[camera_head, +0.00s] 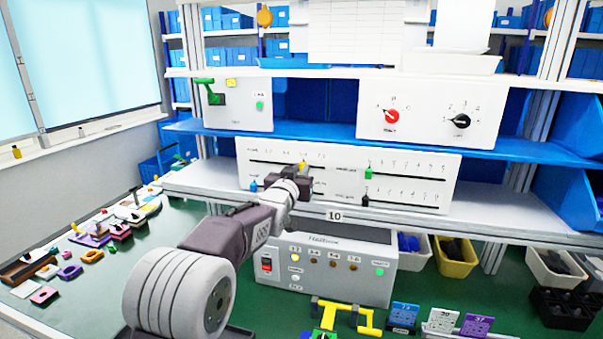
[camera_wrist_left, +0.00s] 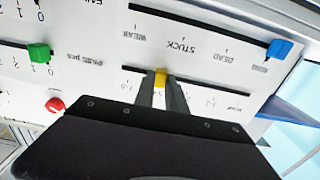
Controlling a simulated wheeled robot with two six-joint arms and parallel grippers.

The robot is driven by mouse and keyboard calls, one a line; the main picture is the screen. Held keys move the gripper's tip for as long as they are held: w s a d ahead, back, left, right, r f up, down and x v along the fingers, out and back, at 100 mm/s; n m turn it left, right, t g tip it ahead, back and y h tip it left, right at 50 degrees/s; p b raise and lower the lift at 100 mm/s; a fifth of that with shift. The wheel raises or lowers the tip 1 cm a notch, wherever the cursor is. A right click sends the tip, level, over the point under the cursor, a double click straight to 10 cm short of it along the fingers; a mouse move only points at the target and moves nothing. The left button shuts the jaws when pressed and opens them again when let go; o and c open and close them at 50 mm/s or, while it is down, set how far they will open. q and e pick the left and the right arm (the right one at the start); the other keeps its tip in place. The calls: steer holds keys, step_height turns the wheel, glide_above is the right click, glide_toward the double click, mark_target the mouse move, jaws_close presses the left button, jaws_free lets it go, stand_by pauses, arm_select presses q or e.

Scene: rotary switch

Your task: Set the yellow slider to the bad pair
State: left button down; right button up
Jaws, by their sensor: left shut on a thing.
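The yellow slider (camera_head: 303,164) sits on the top left track of the white slider panel (camera_head: 400,163). In the left wrist view the yellow slider (camera_wrist_left: 160,77) shows between my fingertips, and the picture is upside down. It stands around the middle of its track, between the 7-8 and 1-2 end labels; the exact mark is hard to read. My left gripper (camera_wrist_left: 163,92) is shut on it. On the tester (camera_head: 340,272) below, the leftmost lamp (camera_head: 295,257) glows yellow, several others look dim brown, and a green lamp (camera_head: 380,271) is at the right. My right gripper is out of view.
A blue slider (camera_wrist_left: 280,48) is on the neighbouring track. A red knob (camera_head: 392,116) and a black knob (camera_head: 460,121) are on the upper panel. A yellow bracket (camera_head: 345,314) lies on the green bench.

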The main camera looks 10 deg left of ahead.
arm_select(q)
steer(key=shift+a+r, duration=0.1)
steer(key=c, duration=1.4)
jaws_free()
steer(key=shift+s, duration=0.1)
steer(key=shift+o, duration=0.2)
